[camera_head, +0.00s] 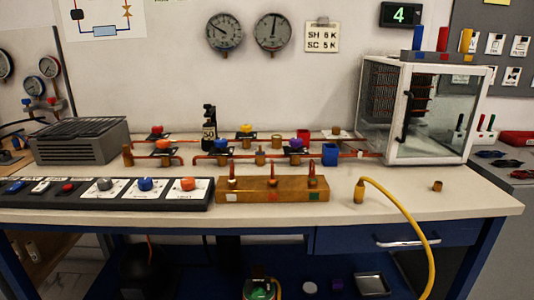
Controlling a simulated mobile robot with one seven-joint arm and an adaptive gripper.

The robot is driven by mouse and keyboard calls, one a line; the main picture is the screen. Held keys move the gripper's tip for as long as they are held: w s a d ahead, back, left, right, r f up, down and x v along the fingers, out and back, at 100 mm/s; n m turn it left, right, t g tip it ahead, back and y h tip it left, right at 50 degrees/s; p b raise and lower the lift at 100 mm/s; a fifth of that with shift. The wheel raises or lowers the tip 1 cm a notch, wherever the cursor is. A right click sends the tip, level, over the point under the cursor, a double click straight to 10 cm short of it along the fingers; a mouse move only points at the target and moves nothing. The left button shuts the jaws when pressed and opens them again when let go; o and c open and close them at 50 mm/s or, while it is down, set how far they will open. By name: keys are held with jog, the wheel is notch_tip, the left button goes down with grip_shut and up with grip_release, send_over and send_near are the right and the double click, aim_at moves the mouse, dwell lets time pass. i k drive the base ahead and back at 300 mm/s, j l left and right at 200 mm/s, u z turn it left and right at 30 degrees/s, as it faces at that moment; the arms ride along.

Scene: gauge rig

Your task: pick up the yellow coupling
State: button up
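A yellow hose (409,221) arches up from below the bench's front edge and curves down to a brass-coloured end coupling (359,191), which stands upright on the benchtop right of centre. A small separate brass fitting (437,186) stands farther right, apart from the hose. Which of these the task calls the yellow coupling is not marked. My gripper is not in view, and nothing is seen holding the hose.
A glass-walled cabinet (440,115) stands at the back right. The benchtop (400,190) around the hose end is mostly clear.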

aim_at(359, 188)
jog(key=i+l+u, duration=0.25)
jog(key=i+l, duration=0.15)
jog(key=l, duration=0.25)
jog(key=i+l+u, duration=0.15)
jog(key=l, duration=0.2)
jog(key=i+l+u, duration=0.15)
jog(key=l, duration=0.2)
